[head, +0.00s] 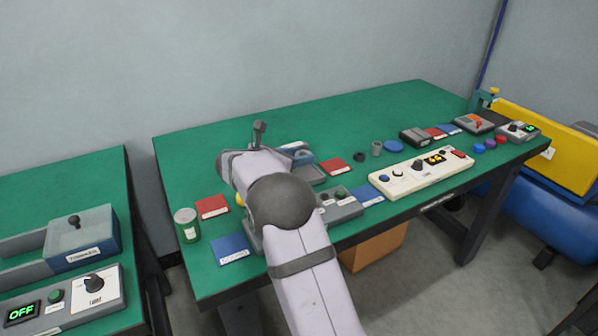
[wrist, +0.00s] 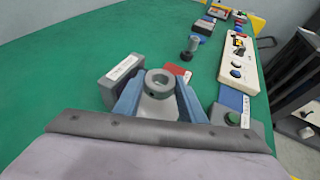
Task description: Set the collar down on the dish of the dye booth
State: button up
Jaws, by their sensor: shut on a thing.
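In the wrist view my gripper (wrist: 159,86) has its two blue fingers closed on a grey collar (wrist: 160,79), a short ring with a round hole facing the camera. A pale surface shows between the fingers below the collar; I cannot tell what it is. A dark grey box (wrist: 121,78) with a white label stands just left of the fingers; its label is unreadable, so I cannot tell if it is the dye booth. In the head view my arm hides the collar and much of this area. I cannot make out the dish.
A grey cylinder (head: 376,148), a dark ring (head: 359,157) and a blue disc (head: 393,146) stand to the right. A long white control panel (head: 422,172) lies along the front edge. The back left of the green table is clear.

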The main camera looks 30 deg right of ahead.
jog(key=shift+f, duration=2.45)
jog(key=shift+f+b, duration=0.15)
jog(key=shift+b, duration=0.2)
jog(key=o, duration=0.9)
jog(key=shift+o, duration=0.2)
jog(key=shift+r, duration=0.2)
jog(key=v, duration=1.2)
